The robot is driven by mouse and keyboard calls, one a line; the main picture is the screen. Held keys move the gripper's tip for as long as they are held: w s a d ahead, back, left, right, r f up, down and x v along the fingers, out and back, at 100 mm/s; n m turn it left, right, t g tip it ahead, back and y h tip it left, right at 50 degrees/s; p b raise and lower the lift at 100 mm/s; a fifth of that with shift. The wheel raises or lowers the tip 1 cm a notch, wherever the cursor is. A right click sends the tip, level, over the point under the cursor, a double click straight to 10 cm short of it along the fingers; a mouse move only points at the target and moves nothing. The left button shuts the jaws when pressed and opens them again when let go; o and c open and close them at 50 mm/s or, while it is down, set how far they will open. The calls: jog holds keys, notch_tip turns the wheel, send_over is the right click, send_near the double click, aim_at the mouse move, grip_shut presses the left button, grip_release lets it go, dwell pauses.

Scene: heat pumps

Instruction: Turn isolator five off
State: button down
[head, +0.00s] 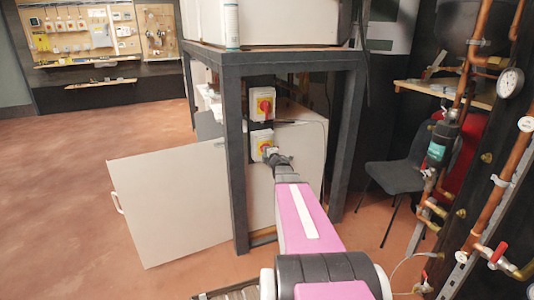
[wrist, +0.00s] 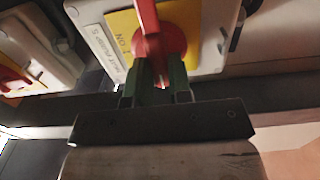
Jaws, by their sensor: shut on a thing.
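Isolator five is a pale grey box with a yellow plate and a red rotary handle. It is the lower box (head: 261,143) on the table frame in the head view. In the wrist view it fills the top middle, with its red handle (wrist: 150,32), a printed "ON" and a label ending in 5, partly blurred. My gripper (wrist: 162,82) has its green fingers shut on the red handle. In the head view my gripper (head: 274,157) reaches the front of the lower box and hides part of it. The handle's exact angle is hard to tell.
A similar isolator (head: 262,104) sits just above; another box with a red handle (wrist: 40,50) shows at left in the wrist view. Dark table legs (head: 236,160) stand close by. A white panel (head: 170,200) leans at left. A chair (head: 398,172) and copper pipes (head: 462,95) are at right.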

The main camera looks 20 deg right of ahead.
jog(key=c, duration=1)
grip_release()
jog(key=shift+c, duration=0.2)
jog(key=s, duration=1.1)
jog(key=shift+d, duration=0.15)
